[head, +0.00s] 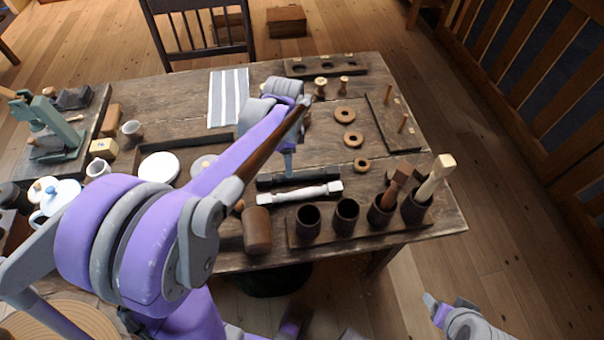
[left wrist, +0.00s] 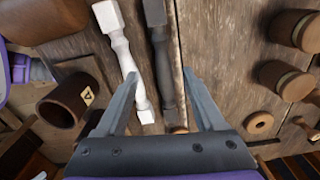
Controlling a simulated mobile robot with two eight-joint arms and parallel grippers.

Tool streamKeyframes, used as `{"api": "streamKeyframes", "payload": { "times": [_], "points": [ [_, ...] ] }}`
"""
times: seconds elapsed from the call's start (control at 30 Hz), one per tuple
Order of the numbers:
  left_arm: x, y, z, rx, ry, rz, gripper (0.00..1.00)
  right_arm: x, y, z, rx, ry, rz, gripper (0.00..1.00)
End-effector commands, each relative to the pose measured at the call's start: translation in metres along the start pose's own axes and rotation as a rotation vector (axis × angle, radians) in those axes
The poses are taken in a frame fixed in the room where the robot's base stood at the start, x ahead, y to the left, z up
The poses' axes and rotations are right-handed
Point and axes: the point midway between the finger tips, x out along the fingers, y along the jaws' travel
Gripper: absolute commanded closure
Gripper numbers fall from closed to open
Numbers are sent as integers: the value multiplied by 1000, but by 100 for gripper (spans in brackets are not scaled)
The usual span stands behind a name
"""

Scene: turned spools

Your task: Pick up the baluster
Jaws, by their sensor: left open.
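Two turned balusters lie side by side on the wooden table: a white one (head: 300,194) nearer me and a black one (head: 298,177) just beyond it. In the left wrist view the white baluster (left wrist: 119,45) runs beside the black one (left wrist: 161,55). My left gripper (head: 288,165) is above the black baluster, fingers apart and empty. In the left wrist view its fingertips (left wrist: 160,73) straddle the black baluster, the left finger overlapping the white one. Contact cannot be told. Part of my right gripper (head: 436,303) shows low at the right, off the table; its jaws are unclear.
A rack of dark cups (head: 346,216) and a brown cylinder (head: 257,230) stand along the near edge. Wooden rings (head: 353,139) lie right of the left gripper. A pegged board (head: 388,122) is farther right. A striped cloth (head: 228,98) lies behind.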

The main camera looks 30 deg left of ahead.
Motion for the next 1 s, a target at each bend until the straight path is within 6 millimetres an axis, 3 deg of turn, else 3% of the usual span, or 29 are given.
{"api": "streamKeyframes", "payload": {
  "times": [0.53,0.87,1.0],
  "points": [
    [65,-4,0,-1,0,-1,30,7,0,4,0,-3,0,31],
    [73,-4,0,-1,0,-1,30,8,0,5,0,-3,0,31],
    [73,-4,0,-1,0,-1,53,8,0,5,0,-3,0,31]
  ]
}}
